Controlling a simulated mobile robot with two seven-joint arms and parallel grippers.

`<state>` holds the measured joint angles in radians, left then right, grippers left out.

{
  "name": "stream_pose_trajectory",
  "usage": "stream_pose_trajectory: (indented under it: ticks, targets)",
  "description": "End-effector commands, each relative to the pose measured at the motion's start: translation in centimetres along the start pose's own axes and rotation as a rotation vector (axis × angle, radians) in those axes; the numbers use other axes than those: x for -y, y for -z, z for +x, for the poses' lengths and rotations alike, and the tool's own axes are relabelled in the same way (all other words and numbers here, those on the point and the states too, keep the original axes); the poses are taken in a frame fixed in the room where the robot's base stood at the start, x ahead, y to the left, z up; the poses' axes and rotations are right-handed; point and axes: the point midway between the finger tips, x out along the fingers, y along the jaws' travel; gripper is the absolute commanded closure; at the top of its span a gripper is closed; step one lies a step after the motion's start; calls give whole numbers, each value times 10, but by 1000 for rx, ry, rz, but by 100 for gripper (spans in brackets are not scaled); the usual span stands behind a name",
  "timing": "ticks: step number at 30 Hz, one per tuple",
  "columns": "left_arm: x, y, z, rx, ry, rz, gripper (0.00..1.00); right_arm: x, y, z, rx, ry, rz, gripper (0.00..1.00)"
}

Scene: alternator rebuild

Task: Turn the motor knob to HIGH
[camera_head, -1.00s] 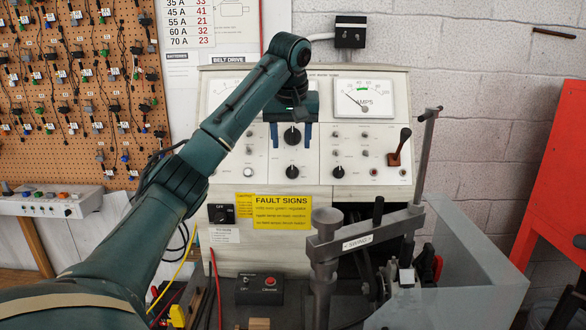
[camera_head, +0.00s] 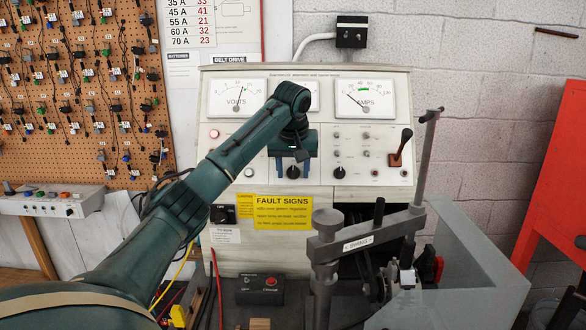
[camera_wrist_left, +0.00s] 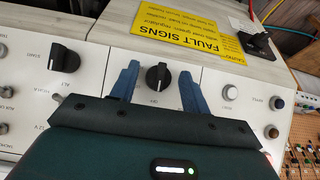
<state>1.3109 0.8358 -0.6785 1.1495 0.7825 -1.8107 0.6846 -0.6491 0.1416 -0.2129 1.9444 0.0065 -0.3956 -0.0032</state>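My left gripper (camera_head: 293,172) is open at the tester's front panel. Its two blue fingers stand on either side of a black knob (camera_head: 293,171). The wrist view shows this knob (camera_wrist_left: 158,77) between the finger tips, with a visible gap on each side and a pale pointer line. I cannot read its label well enough to tell whether it is the motor knob. A second black knob (camera_head: 339,172) is to the right; it also shows at the left of the wrist view (camera_wrist_left: 64,57). My right gripper is not in view.
A yellow fault sign (camera_head: 283,211) is below the knobs. A grey clamp (camera_head: 365,235) stands at the front right.

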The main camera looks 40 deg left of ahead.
Motion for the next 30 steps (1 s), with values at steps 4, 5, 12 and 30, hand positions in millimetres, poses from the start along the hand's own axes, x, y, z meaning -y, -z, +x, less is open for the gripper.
stream_pose_trajectory:
  ticks: [4, 5, 12, 30]
  targets:
    - [0, 0, 0, 0, 0, 0, 66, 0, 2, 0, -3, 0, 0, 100]
    - [0, 0, 0, 0, 0, 0, 69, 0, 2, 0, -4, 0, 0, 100]
    - [0, 0, -1, 0, 0, 0, 88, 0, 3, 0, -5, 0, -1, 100]
    - [-3, 0, -1, -1, 112, 145, 92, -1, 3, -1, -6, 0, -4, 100]
